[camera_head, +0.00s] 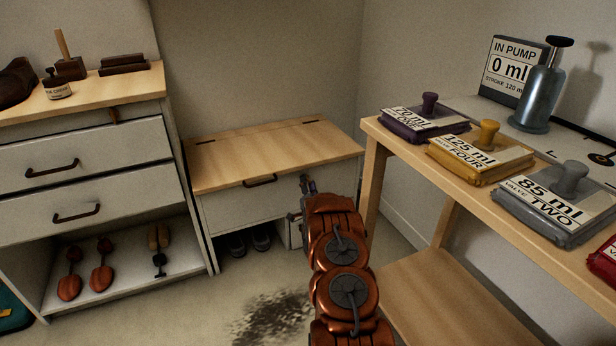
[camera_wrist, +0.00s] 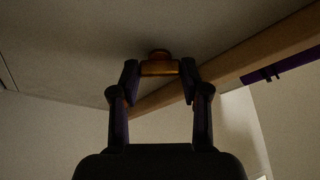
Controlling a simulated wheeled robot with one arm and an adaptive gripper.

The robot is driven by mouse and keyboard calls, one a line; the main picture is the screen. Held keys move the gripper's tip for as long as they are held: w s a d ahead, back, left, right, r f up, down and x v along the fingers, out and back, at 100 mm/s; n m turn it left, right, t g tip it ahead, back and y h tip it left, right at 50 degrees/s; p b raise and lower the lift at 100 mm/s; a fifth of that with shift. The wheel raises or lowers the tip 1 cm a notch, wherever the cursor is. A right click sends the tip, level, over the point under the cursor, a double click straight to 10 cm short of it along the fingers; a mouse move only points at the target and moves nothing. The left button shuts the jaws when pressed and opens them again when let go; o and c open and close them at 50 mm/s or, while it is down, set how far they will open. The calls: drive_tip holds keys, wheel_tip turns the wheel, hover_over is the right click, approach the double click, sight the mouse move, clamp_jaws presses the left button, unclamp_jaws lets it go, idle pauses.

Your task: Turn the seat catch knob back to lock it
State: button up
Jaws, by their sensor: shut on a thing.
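The seat catch knob (camera_wrist: 160,68) is a small brass-coloured piece on the pale front panel, seen in the wrist view. My gripper (camera_wrist: 160,76) has one dark fingertip on each side of it and is shut on it. In the head view, my gripper (camera_head: 307,186) is at the right end of the bench's front, and the knob cannot be made out there. The bench seat (camera_head: 275,155) is a wooden lid lying down on a pale box. Which way the knob is turned cannot be told.
A dark handle (camera_head: 260,181) is on the bench front, left of my gripper. Shoes (camera_head: 261,238) sit under the bench. A wooden table (camera_head: 372,127) with labelled bags and a pump (camera_head: 541,90) stands close on the right. A drawer cabinet (camera_head: 85,169) is on the left.

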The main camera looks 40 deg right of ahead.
drive_tip(key=shift+r+m+g+y+p, duration=0.15)
drive_tip(key=shift+m+g+p, duration=0.8)
drive_tip(key=shift+m, duration=1.15)
drive_tip(key=shift+r+m+g+y+p, duration=0.15)
drive_tip(key=shift+m+g+p, duration=0.5)
drive_tip(key=shift+m+p, duration=1)
drive_tip(key=shift+f+m+b, duration=0.1)
drive_tip(key=shift+m+b, duration=0.35)
drive_tip(key=shift+m, duration=0.2)
drive_tip(key=o, duration=1.1)
drive_tip(key=shift+o, duration=0.2)
drive_tip(key=shift+a, duration=0.1)
